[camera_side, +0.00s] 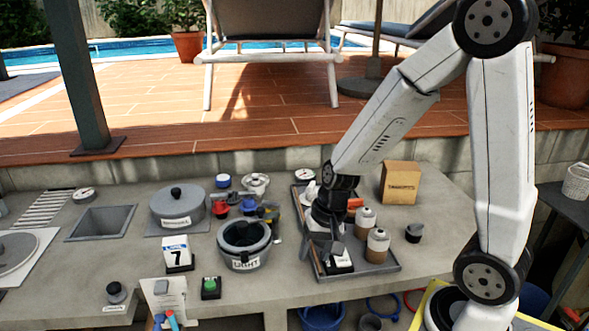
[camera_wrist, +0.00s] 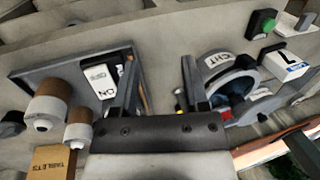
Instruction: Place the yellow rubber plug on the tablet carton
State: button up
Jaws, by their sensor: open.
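The tablet carton (camera_side: 400,183) is a small tan box with dark lettering. It stands upright on the grey counter, right of the tray, and shows at the lower left of the wrist view (camera_wrist: 52,162). My gripper (camera_side: 331,240) is open and points down over the left part of the tray. Its two fingers in the wrist view (camera_wrist: 160,80) have nothing visible between their tips. A small yellow piece (camera_wrist: 180,100) shows beside one finger, partly hidden; I cannot tell if it is the rubber plug. A yellowish item (camera_side: 268,212) lies behind the pot in the side view, its shape unclear.
The dark tray (camera_side: 385,268) holds brown-and-white bottles (camera_side: 377,243) and a labelled white block (camera_side: 339,262). The pot labelled LIGHT (camera_side: 243,246) stands left of it, with red and blue items behind. A black cap (camera_side: 413,232) is right. Counter around the carton is mostly clear.

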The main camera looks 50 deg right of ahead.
jog(key=n, duration=0.3)
jog(key=s+a+r+n+h, duration=0.1)
jog(key=n, duration=0.1)
jog(key=s+n+t+h, duration=0.1)
jog(key=n, duration=0.2)
jog(key=shift+a+r+n, duration=0.2)
jog(key=shift+r+n, duration=0.1)
jog(key=shift+o, duration=0.5)
jog(key=shift+r, duration=0.1)
